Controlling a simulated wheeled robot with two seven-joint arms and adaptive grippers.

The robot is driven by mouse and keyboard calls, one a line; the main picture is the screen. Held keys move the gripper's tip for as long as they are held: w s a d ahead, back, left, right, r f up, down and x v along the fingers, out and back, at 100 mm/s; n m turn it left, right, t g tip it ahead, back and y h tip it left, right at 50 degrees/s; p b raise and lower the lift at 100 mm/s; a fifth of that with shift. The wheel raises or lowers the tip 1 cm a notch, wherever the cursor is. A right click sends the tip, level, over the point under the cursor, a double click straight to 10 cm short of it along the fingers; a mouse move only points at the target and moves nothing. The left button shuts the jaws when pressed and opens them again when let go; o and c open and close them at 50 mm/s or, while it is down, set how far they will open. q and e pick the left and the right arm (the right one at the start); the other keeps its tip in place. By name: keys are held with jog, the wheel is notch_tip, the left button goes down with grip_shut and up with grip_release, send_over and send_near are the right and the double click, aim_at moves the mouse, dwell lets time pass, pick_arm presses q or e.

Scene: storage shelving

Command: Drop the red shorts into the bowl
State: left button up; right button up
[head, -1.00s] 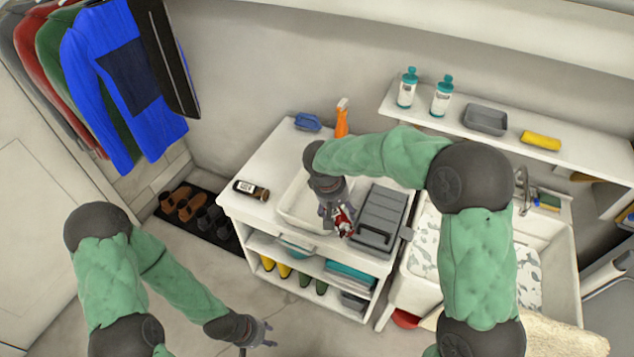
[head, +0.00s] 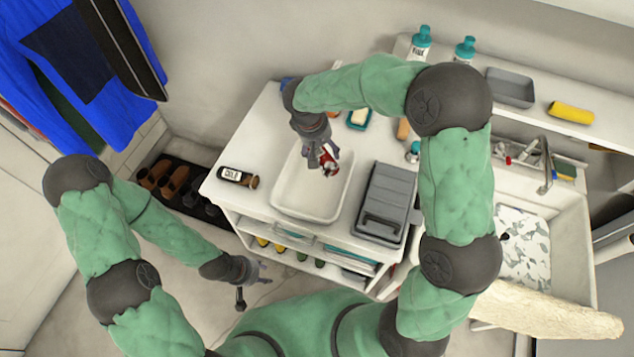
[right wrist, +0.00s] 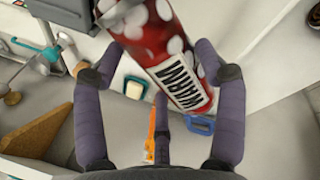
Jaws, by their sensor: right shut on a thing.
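No red shorts can be made out. My right gripper (head: 322,158) is shut on a red cylinder with white spots and a white lettered label (right wrist: 172,62), like a bottle or can. The cylinder also shows, small, in the head view (head: 329,167). My left gripper (head: 258,281) is open and empty, low down at the left of the shelf unit.
A grey toolbox (head: 385,205) stands right of the basin and a dark labelled bottle (head: 238,177) lies left of it. A teal soap dish (head: 359,119) and a spray bottle are behind. A sink (head: 520,240) is at the right.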

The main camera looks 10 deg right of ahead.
jog(key=shift+f+b, duration=0.95)
jog(key=shift+f, duration=0.9)
jog(key=o, duration=1.4)
jog(key=shift+o, duration=0.2)
jog(key=shift+r, duration=0.15)
jog(key=v, duration=1.2)
